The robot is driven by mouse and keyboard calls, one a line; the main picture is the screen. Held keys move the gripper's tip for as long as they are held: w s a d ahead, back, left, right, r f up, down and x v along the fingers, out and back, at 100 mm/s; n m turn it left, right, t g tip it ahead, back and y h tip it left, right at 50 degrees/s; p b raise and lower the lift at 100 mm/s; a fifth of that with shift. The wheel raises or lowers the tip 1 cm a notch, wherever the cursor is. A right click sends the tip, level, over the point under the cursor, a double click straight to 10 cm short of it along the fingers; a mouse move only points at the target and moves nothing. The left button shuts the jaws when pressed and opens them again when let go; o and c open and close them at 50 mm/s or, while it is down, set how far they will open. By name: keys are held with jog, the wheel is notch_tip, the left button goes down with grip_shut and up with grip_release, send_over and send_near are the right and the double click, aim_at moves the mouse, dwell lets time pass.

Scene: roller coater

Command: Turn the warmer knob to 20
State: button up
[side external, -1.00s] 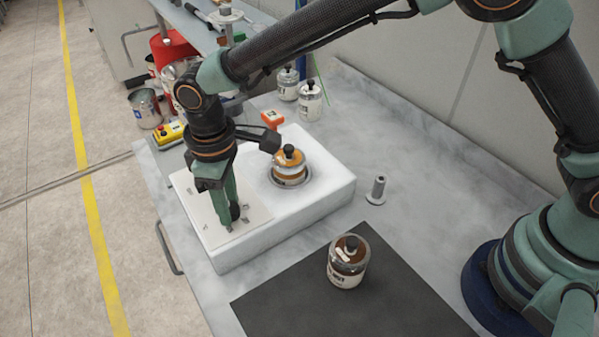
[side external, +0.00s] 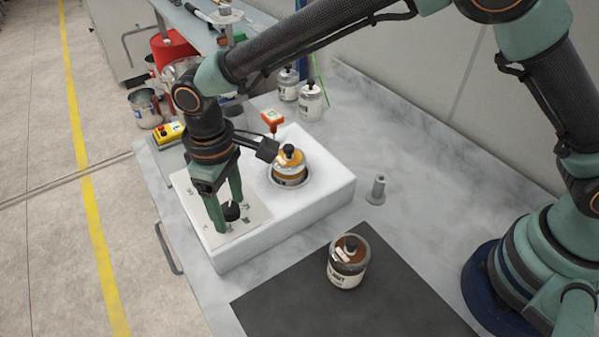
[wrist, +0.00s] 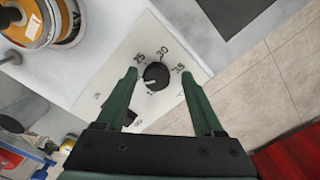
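The warmer knob (wrist: 155,76) is a round black knob on a white panel (wrist: 185,98) with printed numbers. My gripper (wrist: 160,72) is open, with one green finger on each side of the knob and gaps between. In the side external view, my gripper (side external: 227,206) points down over the panel, with the knob (side external: 231,212) between its fingers. The white warmer (side external: 322,188) holds an orange-banded jar (side external: 289,170).
Another jar (side external: 347,262) stands on a dark mat (side external: 280,305) at the front. A small metal piece (side external: 377,188) stands right of the warmer. Two white jars (side external: 310,102) and an orange-topped tool (side external: 272,117) are behind it.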

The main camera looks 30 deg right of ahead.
aim_at(232, 206)
jog(key=shift+w+r, duration=0.15)
jog(key=shift+r, duration=0.3)
notch_tip(232, 206, up, 11)
jog(key=shift+r, duration=0.15)
dwell(0.4)
jog(key=d+r+m+t, duration=0.1)
jog(key=d+r, duration=0.1)
jog(key=d, duration=0.4)
jog(key=d+r+m+t+y, duration=0.1)
jog(key=d+r, duration=0.2)
jog(key=d, duration=0.3)
jog(key=d+r+m, duration=0.1)
jog(key=d+r, duration=0.1)
jog(key=d, duration=0.3)
jog(key=s+d+f+m+t, duration=0.1)
jog(key=s+d, duration=0.3)
jog(key=d, duration=0.4)
jog(key=s+d+f+m+t, duration=0.1)
jog(key=s+d+m+t, duration=0.1)
jog(key=s+d, duration=0.3)
jog(key=d+m, duration=0.1)
jog(key=d, duration=0.2)
jog(key=shift+d+f+m+t+h, duration=0.15)
jog(key=shift+d+m+t+h, duration=0.25)
